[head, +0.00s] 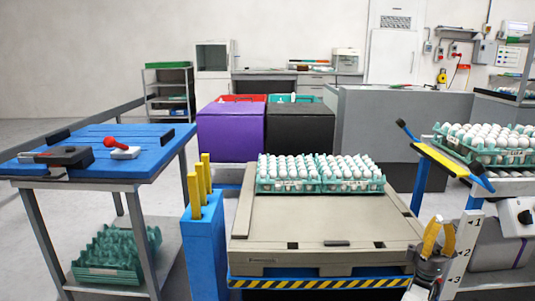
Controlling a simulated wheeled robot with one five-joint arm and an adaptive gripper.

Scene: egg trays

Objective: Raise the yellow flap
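The yellow flap (441,160) is a yellow strip with blue edging at the left end of the right-hand stand. It slants down from upper left to lower right, beside an egg tray. A dark-tipped blue bar (407,131) rises at its far end. My gripper (441,222) points up at the lower right, below and in front of the flap and apart from it in the picture. The flap's underside is hidden.
A beige platform (330,228) carries teal trays (320,187) of white eggs left of my gripper. A teal egg tray (459,148) stands just right of the flap. A numbered white post (466,245) is close right of my gripper. A blue table (97,152) stands left.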

